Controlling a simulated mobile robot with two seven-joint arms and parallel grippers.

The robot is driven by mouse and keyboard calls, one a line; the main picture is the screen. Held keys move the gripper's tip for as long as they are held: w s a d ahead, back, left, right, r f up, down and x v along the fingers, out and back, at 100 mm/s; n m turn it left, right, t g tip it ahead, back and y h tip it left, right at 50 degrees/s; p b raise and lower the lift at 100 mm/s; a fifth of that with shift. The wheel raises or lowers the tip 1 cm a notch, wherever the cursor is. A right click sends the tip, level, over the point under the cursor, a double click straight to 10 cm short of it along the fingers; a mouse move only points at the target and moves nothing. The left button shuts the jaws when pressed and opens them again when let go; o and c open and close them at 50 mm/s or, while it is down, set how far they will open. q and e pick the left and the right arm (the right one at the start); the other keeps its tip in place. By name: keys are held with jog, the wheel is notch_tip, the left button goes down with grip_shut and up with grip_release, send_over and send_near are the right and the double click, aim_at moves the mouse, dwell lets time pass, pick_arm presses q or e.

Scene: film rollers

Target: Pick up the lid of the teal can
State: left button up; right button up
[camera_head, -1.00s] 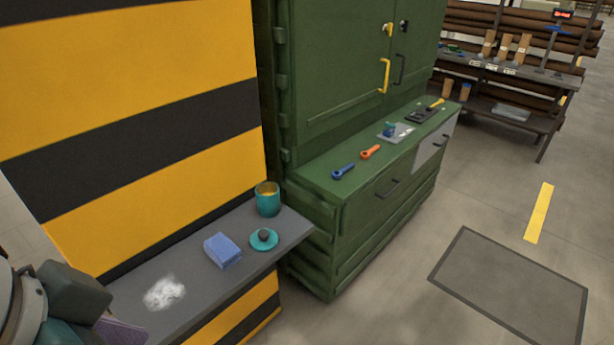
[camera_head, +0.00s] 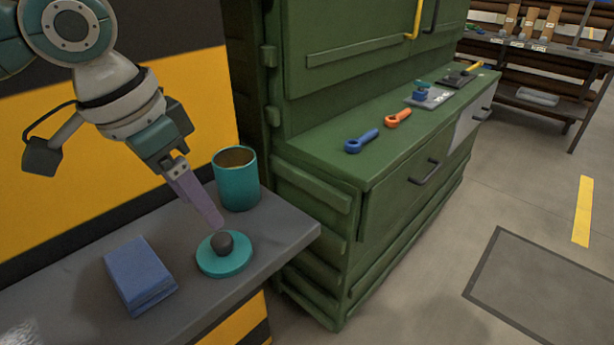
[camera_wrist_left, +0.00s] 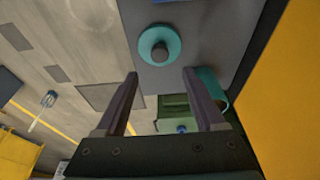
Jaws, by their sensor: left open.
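The teal lid (camera_head: 222,257) with a dark round knob lies flat on the grey shelf, near its front edge. The open teal can (camera_head: 237,180) stands upright just behind it. My left gripper (camera_head: 205,212) is above the shelf, a little up and left of the lid, pointing down toward it. In the left wrist view my left gripper (camera_wrist_left: 159,80) has its two fingers wide apart with nothing between them. The lid (camera_wrist_left: 158,44) lies beyond the fingertips there, and the can (camera_wrist_left: 210,85) is partly hidden behind the right finger. My right gripper is not in view.
A blue stack of cloths or pads (camera_head: 139,275) lies on the grey shelf (camera_head: 285,232), left of the lid. A green cabinet (camera_head: 400,200) stands right of the shelf, with blue and orange tools on its top. A yellow-and-black striped wall (camera_head: 200,90) is close behind.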

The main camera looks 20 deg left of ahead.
aim_at(220, 239)
pick_arm(q)
jog(key=shift+d+f, duration=0.25)
jog(key=shift+f, duration=1)
jog(key=x, duration=0.2)
jog(key=b+x, duration=0.1)
jog(key=x, duration=0.2)
jog(key=shift+w+a+f, duration=0.15)
jog(key=shift+a+f, duration=0.05)
jog(key=shift+f, duration=0.1)
grip_shut()
